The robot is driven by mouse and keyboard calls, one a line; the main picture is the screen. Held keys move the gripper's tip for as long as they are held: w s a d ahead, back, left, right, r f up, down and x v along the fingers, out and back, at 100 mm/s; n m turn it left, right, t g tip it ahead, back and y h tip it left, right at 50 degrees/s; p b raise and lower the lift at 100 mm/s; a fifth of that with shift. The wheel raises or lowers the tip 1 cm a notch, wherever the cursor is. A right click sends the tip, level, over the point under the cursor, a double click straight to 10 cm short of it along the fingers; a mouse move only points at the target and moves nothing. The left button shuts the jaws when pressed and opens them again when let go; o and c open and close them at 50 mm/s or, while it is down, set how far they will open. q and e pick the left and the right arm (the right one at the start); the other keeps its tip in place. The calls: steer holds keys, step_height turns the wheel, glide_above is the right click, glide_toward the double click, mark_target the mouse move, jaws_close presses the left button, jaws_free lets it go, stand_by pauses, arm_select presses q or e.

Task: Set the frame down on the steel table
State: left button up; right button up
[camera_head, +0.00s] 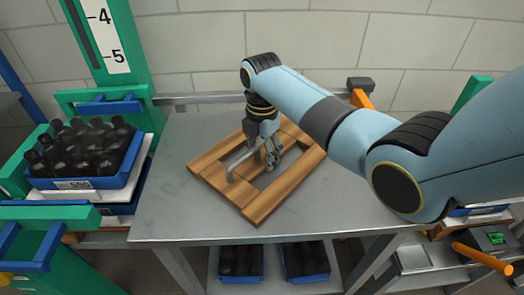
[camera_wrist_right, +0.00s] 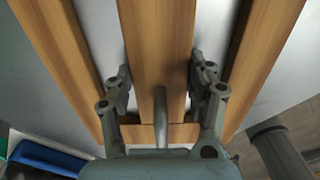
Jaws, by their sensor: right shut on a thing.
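The wooden frame (camera_head: 287,190) has pale brown slats, a middle slat and a grey metal handle (camera_head: 238,161). It lies flat and level over the middle of the steel table (camera_head: 170,218); I cannot tell whether it touches the top or hangs just above it. My right gripper (camera_head: 272,155) points down and is shut on the frame. In the right wrist view its fingers (camera_wrist_right: 162,95) stand on either side of the middle slat (camera_wrist_right: 155,50), with a grey rod (camera_wrist_right: 161,118) between them. My left gripper is not in view.
A blue crate of dark bottles (camera_head: 75,183) stands on the green stand at the left. Blue crates (camera_head: 240,278) sit under the table. A rail (camera_head: 200,98) runs along the back, before a block wall. The table's front left is bare.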

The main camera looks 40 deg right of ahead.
mark_target(262, 155)
steer(key=o, duration=1.3)
steer(key=shift+c, duration=0.2)
steer(key=o, duration=0.3)
step_height(262, 155, up, 12)
steer(key=shift+r, duration=0.1)
